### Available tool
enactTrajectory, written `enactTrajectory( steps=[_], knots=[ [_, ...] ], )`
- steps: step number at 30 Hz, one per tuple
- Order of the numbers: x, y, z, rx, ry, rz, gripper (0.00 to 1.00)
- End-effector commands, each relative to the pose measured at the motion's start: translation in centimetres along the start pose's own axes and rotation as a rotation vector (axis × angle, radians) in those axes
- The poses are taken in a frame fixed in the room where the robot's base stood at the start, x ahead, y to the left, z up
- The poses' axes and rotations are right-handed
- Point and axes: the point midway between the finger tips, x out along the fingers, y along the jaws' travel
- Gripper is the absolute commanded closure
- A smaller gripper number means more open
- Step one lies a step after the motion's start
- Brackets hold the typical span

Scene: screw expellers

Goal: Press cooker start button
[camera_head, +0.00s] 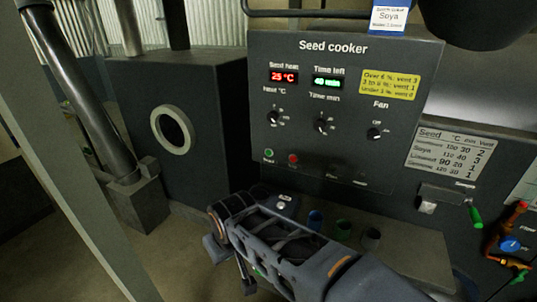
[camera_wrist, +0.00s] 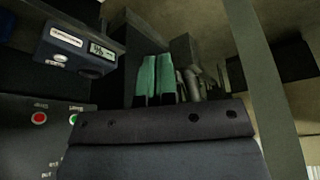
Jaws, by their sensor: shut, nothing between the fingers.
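The seed cooker panel (camera_head: 345,75) is a dark upright board with lit displays and knobs. A small green button (camera_head: 269,153) sits at its lower left, with a red button (camera_head: 293,158) just to the right. In the wrist view the panel looks upside down, with the green button (camera_wrist: 76,120) and the red button (camera_wrist: 39,118) at the left edge. My gripper (camera_wrist: 154,80) shows its green fingers together, with nothing between them, apart from both buttons. In the head view my arm is below the panel and the fingertips cannot be made out.
The red display reads 25 °C and the green one 40 min. Three dark knobs (camera_head: 321,126) sit below them. Small coloured cups (camera_head: 343,229) stand on a ledge below the panel. Pipes and a red valve (camera_head: 515,215) are at the right. A grey post (camera_head: 75,140) rises at the left.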

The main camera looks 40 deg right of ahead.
Motion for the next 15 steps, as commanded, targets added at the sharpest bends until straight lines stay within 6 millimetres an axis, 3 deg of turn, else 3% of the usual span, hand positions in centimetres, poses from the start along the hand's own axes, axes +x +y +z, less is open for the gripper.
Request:
enactTrajectory(
  steps=[5, 9, 15],
  knots=[
    [2.2, 2.8, -5.4, -0.068, 0.175, 0.049, 1.0],
    [4.5, 6.9, -11.4, -0.166, 0.392, 0.164, 1.0],
    [6.5, 13.7, -17.4, -0.308, 0.656, 0.408, 1.0]
  ],
)
